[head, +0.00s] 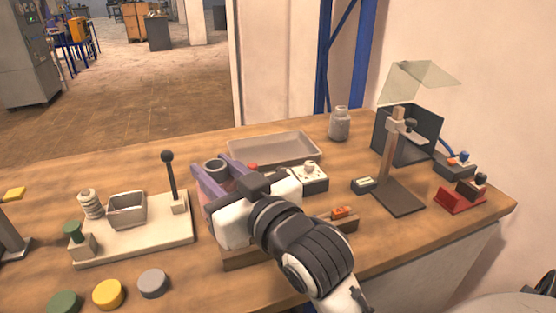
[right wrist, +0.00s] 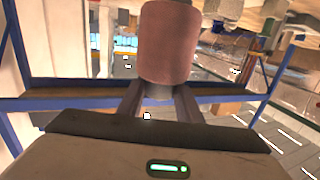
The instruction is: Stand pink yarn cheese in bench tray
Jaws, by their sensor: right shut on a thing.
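The pink yarn cheese (right wrist: 168,45) is a pink cylinder in the right wrist view, with a grey core end showing below it. My right gripper (right wrist: 158,98) is shut on that core end, with one finger on either side. In the head view my right gripper (head: 216,172) is over the bench, and its white body and fingers hide most of the cheese. The bench tray (head: 287,161) is a shallow grey rectangular tray lying just beyond the gripper, toward the back of the bench. Its visible floor looks empty. My left gripper is not in view.
A pale base (head: 150,235) with a black-knobbed lever stands left of the gripper. A white switch box (head: 310,180) sits right of it, near the tray. A grey jar (head: 339,126) and a stand (head: 400,195) are farther right. Coloured discs (head: 108,293) lie front left.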

